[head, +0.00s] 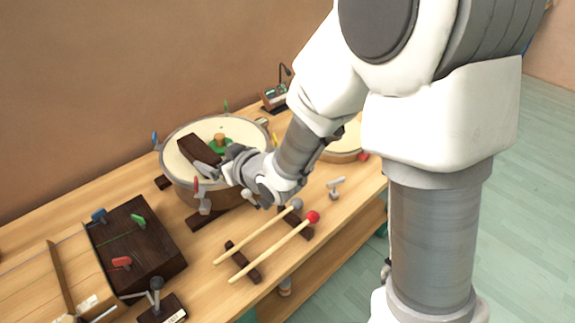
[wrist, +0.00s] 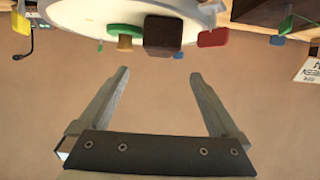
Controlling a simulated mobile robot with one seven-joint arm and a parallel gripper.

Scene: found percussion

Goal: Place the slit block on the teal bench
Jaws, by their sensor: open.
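A dark brown wooden block (head: 199,150), which looks like the slit block, lies on the pale head of a large drum (head: 176,164). No slit can be made out. In the wrist view the block (wrist: 163,35) shows end-on, beyond and between the fingertips. My gripper (head: 212,171) is at the near end of the block in the head view. In the wrist view my gripper (wrist: 160,73) is open, with nothing between its fingers. Whether a finger touches the block cannot be told. I cannot clearly make out the teal bench; only small teal patches show below the wooden table.
A green piece with an orange-brown knob (head: 219,139) sits beside the block on the drum. Two mallets (head: 268,240) rest on dark bars in front. A dark box with coloured clips (head: 140,245) stands left. A smaller drum (head: 345,147) is partly behind my arm.

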